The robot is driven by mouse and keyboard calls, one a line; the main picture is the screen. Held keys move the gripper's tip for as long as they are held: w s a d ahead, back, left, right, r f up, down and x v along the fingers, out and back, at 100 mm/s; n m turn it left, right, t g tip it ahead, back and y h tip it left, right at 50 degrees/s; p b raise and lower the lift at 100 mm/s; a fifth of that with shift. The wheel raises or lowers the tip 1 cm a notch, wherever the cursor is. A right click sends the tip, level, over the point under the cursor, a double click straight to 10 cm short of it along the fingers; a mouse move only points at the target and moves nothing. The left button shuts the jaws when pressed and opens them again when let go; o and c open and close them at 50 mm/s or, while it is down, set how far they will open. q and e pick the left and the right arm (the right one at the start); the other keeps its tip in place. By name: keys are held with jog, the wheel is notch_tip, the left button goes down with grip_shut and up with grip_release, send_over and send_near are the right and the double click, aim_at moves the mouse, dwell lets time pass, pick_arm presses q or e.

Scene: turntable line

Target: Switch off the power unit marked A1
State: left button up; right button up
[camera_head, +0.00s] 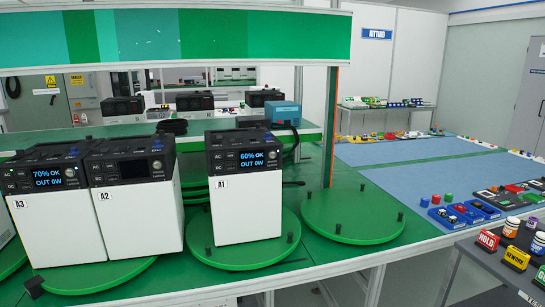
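The power unit marked A1 (247,205) is a white box with a black top panel. It stands upright on a green round turntable (215,257) near the middle of the picture. Its screen (247,157) is lit in blue and reads "60% OK OUT 0W". Small buttons marked AC and DC (217,161) sit left of the screen, and a small round control (272,154) sits right of it. Neither of my grippers shows in the view.
Unit A3 (60,225), with a lit screen, and unit A2 (143,215), with a dark screen, stand left of A1. An empty green turntable (352,217) is on the right. An overhead green panel (290,35) crosses above; a post (331,125) stands right of A1.

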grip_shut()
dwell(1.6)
